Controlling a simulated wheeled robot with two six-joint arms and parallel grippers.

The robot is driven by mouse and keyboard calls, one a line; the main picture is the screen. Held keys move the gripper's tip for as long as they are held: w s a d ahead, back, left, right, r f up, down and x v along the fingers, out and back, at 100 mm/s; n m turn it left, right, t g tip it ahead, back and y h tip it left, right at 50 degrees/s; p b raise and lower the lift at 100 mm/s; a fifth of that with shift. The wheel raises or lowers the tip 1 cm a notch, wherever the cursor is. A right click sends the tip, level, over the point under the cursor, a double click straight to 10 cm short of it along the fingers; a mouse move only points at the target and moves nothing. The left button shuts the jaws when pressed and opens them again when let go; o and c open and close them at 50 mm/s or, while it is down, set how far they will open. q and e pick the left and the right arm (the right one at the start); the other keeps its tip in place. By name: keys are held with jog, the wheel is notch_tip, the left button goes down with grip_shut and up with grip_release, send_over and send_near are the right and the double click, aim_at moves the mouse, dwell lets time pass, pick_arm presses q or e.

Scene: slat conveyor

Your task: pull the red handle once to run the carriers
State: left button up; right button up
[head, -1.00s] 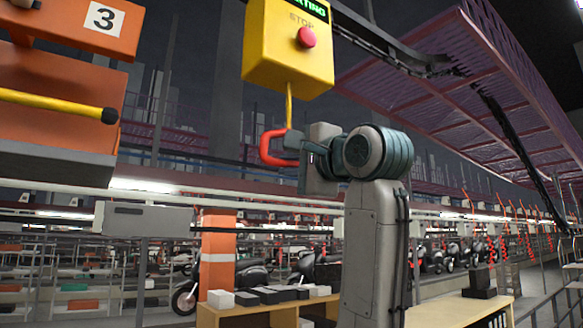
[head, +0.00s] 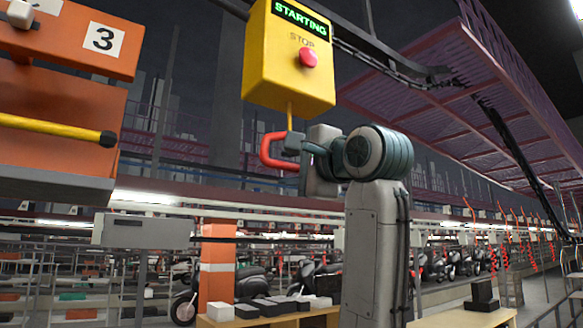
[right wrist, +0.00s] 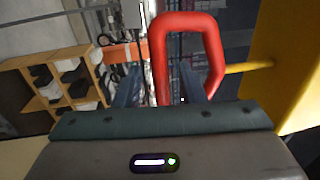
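The red handle (head: 267,150) is a loop on a short yellow rod under the yellow box (head: 270,88). The box has a lit STARTING sign (head: 299,17) and a red STOP button (head: 308,58). My right gripper (head: 290,145) is at the handle. In the right wrist view the red loop (right wrist: 159,70) reaches in between the two fingers (right wrist: 161,83). One finger is on each side of a bar of the loop, with a gap visible on both sides, so the gripper looks open. My left gripper is not in view.
An orange carrier marked 3 (head: 70,95) with a yellow bar (head: 55,127) hangs at the left. A wooden shelf (head: 270,321) with dark and white blocks stands below. Motorcycles (head: 318,275) and rails fill the background. An overhead track (head: 390,60) runs behind the box.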

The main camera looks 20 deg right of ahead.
jog(key=b+v, duration=0.4)
jog(key=v, duration=0.5)
jog(key=shift+b, duration=0.3)
dwell(6.8)
